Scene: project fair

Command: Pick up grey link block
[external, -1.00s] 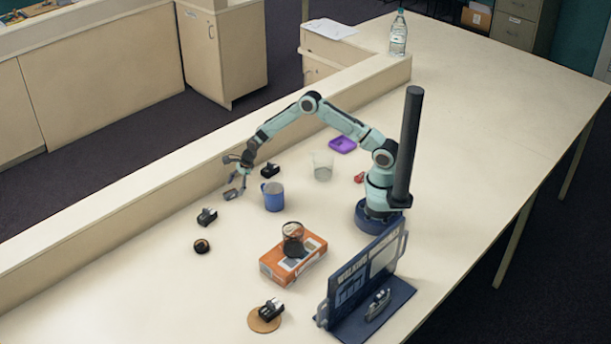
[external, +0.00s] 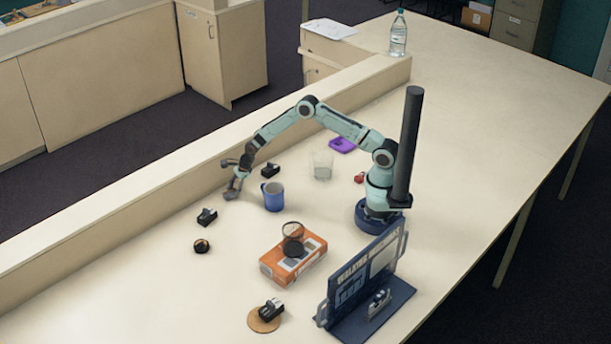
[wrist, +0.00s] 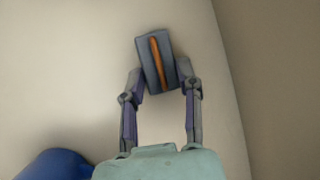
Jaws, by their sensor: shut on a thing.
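The grey link block (wrist: 148,65) shows in the wrist view as a grey box with an orange stripe, tilted slightly, between the two fingertips of my gripper (wrist: 160,84). The fingers touch it on both sides. In the external view my gripper (external: 234,187) is low over the table, left of the blue mug. The block (external: 231,195) is small there and partly hidden by the fingers. I cannot tell whether it touches the table.
A blue mug (external: 273,196) stands close to the right of my gripper. Small black blocks (external: 270,170) (external: 207,217) lie behind and in front. An orange box (external: 293,262) and a dark blue sign (external: 368,280) stand nearer the camera. A raised ledge (external: 200,160) runs behind.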

